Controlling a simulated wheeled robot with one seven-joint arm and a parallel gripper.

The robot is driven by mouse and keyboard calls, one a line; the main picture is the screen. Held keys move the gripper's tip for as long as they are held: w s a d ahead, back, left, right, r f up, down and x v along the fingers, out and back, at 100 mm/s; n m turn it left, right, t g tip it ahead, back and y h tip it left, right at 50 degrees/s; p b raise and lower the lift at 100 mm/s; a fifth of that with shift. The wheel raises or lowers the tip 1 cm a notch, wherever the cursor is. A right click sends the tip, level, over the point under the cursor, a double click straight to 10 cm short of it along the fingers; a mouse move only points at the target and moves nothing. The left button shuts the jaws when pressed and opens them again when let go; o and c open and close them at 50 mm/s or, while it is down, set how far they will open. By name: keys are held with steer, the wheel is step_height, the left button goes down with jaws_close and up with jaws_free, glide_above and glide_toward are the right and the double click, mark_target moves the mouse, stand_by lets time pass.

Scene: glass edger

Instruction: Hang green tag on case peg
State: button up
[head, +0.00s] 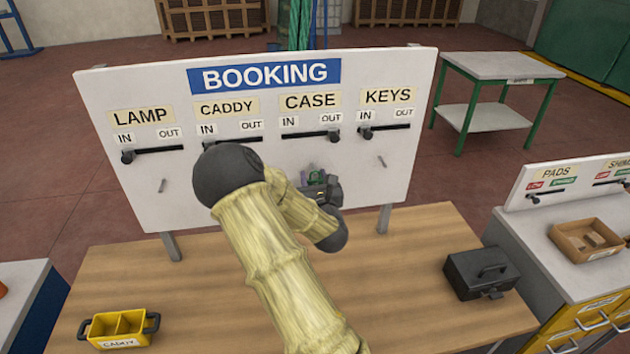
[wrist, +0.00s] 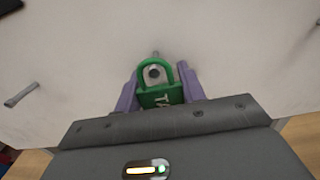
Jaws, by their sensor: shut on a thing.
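The green tag (wrist: 160,96) is gripped upright between the purple fingers of my gripper (wrist: 158,98), close to the white board. In the head view my gripper (head: 318,185) is at the board (head: 250,180) below the CASE label (head: 310,101); only a bit of green shows there. The CASE slider knob (head: 333,135) is at OUT.
Bare pegs stand under LAMP (head: 162,186) and KEYS (head: 381,161). My arm covers the board below CADDY. A black case (head: 480,273) sits on the wooden bench (head: 420,310) at right, and a yellow caddy (head: 120,328) at left. The bench between is mostly clear.

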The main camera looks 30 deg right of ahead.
steer(key=shift+w+d, duration=0.2)
steer(key=shift+w, duration=0.4)
steer(key=shift+w+r+p, duration=0.1)
steer(key=shift+r+p, duration=0.15)
steer(key=shift+p, duration=0.05)
steer(key=shift+f, duration=0.1)
steer(key=shift+b, duration=0.4)
